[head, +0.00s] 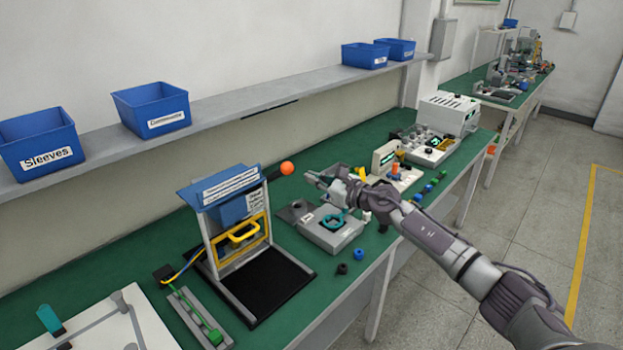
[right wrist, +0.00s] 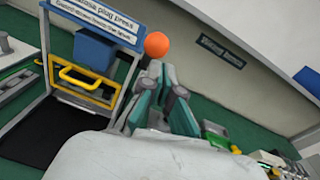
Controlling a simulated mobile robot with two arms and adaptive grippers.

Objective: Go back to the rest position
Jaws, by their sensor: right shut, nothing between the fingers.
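My right gripper (head: 313,180) is above the green bench, reached in from the right. It is shut and holds nothing. In the right wrist view its fingers (right wrist: 160,72) come together just below an orange ball knob (right wrist: 157,45). In the head view the knob (head: 287,168) sits on the lever of the blue-topped press (head: 225,187), just left of the fingertips. I cannot tell whether the fingers touch the knob. My left gripper does not show.
A grey fixture with a teal ring (head: 330,232) lies below my right gripper. Loose black and blue parts (head: 358,254) lie near the bench edge. Blue bins (head: 40,145) stand on the shelf (head: 220,112) behind. The floor (head: 530,210) at right is clear.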

